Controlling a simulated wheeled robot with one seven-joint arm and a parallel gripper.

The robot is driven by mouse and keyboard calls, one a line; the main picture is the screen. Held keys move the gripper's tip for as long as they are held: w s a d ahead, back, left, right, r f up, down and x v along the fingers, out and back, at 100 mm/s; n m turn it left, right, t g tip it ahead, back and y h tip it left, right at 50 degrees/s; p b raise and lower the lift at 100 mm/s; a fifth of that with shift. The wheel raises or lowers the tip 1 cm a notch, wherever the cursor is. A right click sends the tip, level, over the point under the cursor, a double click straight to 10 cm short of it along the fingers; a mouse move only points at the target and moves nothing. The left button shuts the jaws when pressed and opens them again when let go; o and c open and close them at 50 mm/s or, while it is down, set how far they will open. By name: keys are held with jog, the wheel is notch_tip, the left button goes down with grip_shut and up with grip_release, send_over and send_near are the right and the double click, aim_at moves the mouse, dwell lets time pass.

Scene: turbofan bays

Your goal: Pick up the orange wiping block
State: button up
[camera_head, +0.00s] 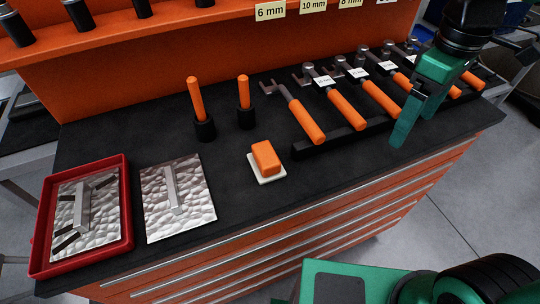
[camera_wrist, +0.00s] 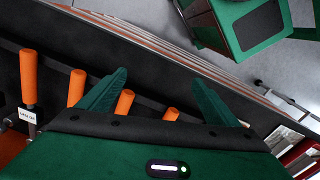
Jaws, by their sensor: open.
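The orange wiping block (camera_head: 266,157) sits on a white square pad (camera_head: 268,175) near the middle of the black bench top, towards its front edge. My gripper (camera_head: 404,138) is open and empty, to the right of the block and apart from it, over the wrench rack at the right of the bench. In the wrist view, the two green fingers of my gripper (camera_wrist: 160,85) stand wide apart with nothing between them. I do not make out the wiping block in the wrist view.
Orange-handled wrenches (camera_head: 345,112) lie in a black rack (camera_head: 330,138) right of the block. Two orange-handled tools (camera_head: 244,90) stand upright behind it. A textured metal plate (camera_head: 195,215) and a red tray (camera_head: 125,215) lie to the left. The bench top around the block is clear.

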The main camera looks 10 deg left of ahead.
jog(key=a+n, duration=0.2)
jog(key=a, duration=0.3)
jog(key=a+r+n, duration=0.1)
jog(key=a+n, duration=0.2)
jog(key=a, duration=0.2)
jog(key=s+a+r+n, duration=0.1)
jog(key=a+n, duration=0.2)
jog(key=a, duration=0.2)
jog(key=shift+a, duration=0.25)
jog(key=s+a+r+n, duration=0.1)
jog(key=s+a+n, duration=0.45)
jog(key=a, duration=0.55)
jog(key=n, duration=0.1)
send_over(266, 152)
jog(key=f, duration=0.4)
jog(key=shift+w+d+f, duration=0.2)
jog(key=shift+d+f, duration=0.15)
jog(key=shift+s+a+f, duration=0.1)
jog(key=shift+a+f, duration=0.1)
jog(key=shift+f, duration=1.35)
jog(key=shift+s+a+f, duration=0.1)
jog(key=shift+a+f, duration=0.05)
jog(key=shift+f, duration=1.35)
jog(key=shift+c, duration=0.6)
jog(key=c, duration=1)
